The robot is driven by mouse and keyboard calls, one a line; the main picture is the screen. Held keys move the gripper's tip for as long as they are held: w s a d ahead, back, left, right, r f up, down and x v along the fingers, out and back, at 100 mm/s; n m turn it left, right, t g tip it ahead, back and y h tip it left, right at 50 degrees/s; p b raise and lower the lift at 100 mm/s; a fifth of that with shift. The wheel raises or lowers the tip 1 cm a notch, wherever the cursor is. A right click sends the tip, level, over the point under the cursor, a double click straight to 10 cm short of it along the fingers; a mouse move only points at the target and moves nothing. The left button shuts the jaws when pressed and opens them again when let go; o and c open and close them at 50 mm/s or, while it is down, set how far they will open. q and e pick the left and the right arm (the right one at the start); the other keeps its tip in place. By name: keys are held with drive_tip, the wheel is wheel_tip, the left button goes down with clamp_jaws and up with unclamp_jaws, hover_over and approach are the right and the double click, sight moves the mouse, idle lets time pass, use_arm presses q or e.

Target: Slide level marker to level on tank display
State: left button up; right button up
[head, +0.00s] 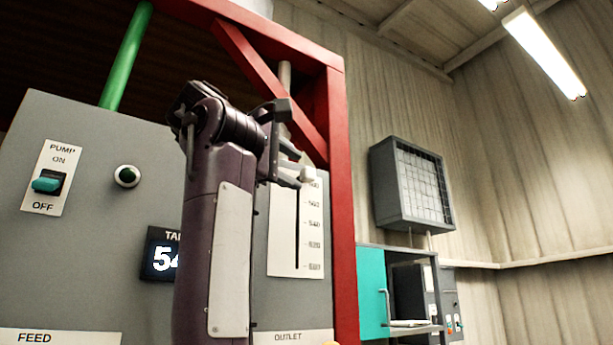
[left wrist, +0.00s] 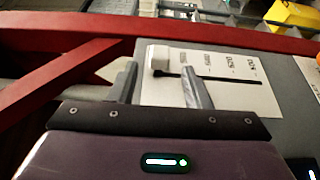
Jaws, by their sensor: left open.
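The level marker is a white knob (head: 308,174) at the top end of a dark vertical slot in a white scale plate (head: 283,232). The knob also shows in the left wrist view (left wrist: 158,57), between the fingertips of my left gripper (head: 292,166), which is open. A gap shows between the knob and the right finger there; whether the other finger touches it, I cannot tell. The tank display (head: 159,262) is partly hidden by my left arm. Its digits begin with 5, then part of what looks like a 4. My right gripper is not in view.
A red frame post (head: 342,210) stands just right of the scale. A teal cabinet door (head: 373,292) and a wall fan box (head: 412,185) are further right.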

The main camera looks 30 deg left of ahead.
sight(304, 173)
use_arm(q)
drive_tip(key=w, duration=0.1)
drive_tip(key=w+p, duration=0.1)
drive_tip(key=w+d+p, duration=0.1)
drive_tip(key=shift+w+d+r, duration=0.1)
drive_tip(key=shift+r, duration=0.25)
drive_tip(key=shift+w+a+f, duration=0.2)
drive_tip(key=shift+w+a, duration=0.05)
drive_tip(key=shift+w, duration=0.35)
drive_tip(key=shift+w+a+f, duration=0.15)
drive_tip(key=shift+w+a, duration=0.1)
drive_tip(key=shift+w, duration=0.35)
drive_tip(key=shift+w+a, duration=0.1)
drive_tip(key=shift+a, duration=0.05)
drive_tip(key=shift+s+d, duration=0.2)
drive_tip(key=shift+s, duration=0.15)
drive_tip(key=shift+c, duration=0.8)
drive_tip(key=shift+d+r, duration=0.1)
drive_tip(key=shift+c, duration=1.2)
clamp_jaws()
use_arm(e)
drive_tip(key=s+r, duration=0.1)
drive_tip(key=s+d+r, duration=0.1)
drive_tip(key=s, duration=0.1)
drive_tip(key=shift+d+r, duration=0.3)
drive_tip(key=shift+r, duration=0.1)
